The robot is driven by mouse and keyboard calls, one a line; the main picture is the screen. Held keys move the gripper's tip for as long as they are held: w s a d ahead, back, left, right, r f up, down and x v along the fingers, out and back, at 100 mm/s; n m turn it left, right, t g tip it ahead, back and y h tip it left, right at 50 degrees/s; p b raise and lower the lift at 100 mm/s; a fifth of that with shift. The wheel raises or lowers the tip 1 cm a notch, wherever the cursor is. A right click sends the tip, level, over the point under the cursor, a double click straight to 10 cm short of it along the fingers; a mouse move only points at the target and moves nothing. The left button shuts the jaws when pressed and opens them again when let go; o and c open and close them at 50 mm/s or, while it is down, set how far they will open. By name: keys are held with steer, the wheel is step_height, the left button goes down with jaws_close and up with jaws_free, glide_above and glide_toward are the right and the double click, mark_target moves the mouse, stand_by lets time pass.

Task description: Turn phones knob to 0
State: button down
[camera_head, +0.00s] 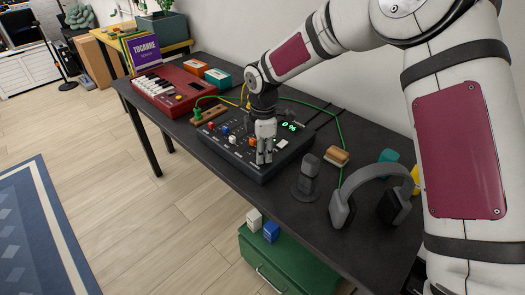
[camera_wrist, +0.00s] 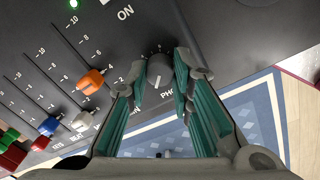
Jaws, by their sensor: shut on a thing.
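The phones knob (camera_wrist: 158,74) is a small grey knob on the dark mixer (camera_wrist: 205,22), beside lettering that starts "PHO" and is partly covered by a finger. My gripper (camera_wrist: 160,70) has its two green-padded fingers around the knob, one on each side, shut on it. In the head view my gripper (camera_head: 265,158) points down at the front right part of the mixer (camera_head: 228,155) and hides the knob. The mixer's green display (camera_head: 289,126) seems to read 0 %.
Sliders with orange (camera_wrist: 90,82), white (camera_wrist: 82,121) and blue (camera_wrist: 50,125) caps lie left of my fingers. A microphone (camera_head: 307,178) and headphones (camera_head: 375,178) stand right of the mixer. A red keyboard (camera_head: 172,92) is at the far left, and cables run behind.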

steer(key=shift+n, duration=1.6)
steer(key=c, duration=1.4)
jaws_free()
step_height(320, 180, up, 12)
steer(key=shift+s+d, duration=0.15)
steer(key=shift+s, duration=0.05)
steer(key=shift+r, duration=0.1)
